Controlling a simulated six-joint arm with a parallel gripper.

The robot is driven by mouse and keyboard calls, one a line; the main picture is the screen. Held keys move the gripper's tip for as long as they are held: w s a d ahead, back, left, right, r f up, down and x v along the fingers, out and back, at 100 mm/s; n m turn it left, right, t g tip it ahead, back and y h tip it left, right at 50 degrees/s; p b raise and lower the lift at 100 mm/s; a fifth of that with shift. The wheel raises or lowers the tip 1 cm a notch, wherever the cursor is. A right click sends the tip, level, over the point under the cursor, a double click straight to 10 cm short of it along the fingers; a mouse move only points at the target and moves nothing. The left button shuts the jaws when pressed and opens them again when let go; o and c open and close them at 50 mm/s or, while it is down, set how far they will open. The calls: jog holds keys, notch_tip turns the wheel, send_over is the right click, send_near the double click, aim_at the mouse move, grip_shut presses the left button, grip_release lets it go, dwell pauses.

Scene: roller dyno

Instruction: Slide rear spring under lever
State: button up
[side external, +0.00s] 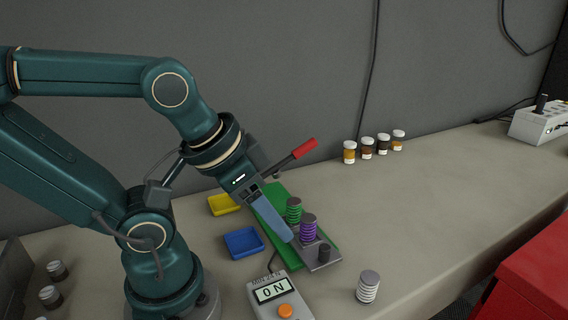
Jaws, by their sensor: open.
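A green spring (294,210) and a purple spring (308,227) stand upright close together on the green board (272,240), the green one farther back. The lever (284,163) with a red handle (304,148) rises at a slant behind my gripper; its lower end is hidden. My gripper (288,234) points down to the right, open, with its blue-grey finger just left of the springs. I cannot tell whether it touches either spring, and its other finger is not clearly visible. A white spring with a grey cap (368,287) stands on the bench to the right.
A grey plate with a dark peg (324,252) is at the board's front. Blue (244,242) and yellow (223,204) trays sit left. Several jars (367,147) stand by the wall. The bench's right side is mostly clear.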

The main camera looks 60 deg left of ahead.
jog(key=shift+o, duration=0.6)
jog(key=g, duration=0.4)
send_over(325, 247)
jog(key=f, duration=0.3)
jog(key=shift+s+d+f, duration=0.1)
jog(key=shift+s+d, duration=0.1)
jog(key=shift+s, duration=0.05)
jog(key=f, duration=0.1)
jog(key=f+g, duration=0.1)
jog(key=f, duration=0.1)
jog(key=shift+w+a+f, duration=0.2)
jog(key=shift+w+f, duration=0.2)
jog(key=shift+s+f+g, duration=0.15)
jog(key=shift+f+g, duration=0.15)
jog(key=shift+f, duration=2.6)
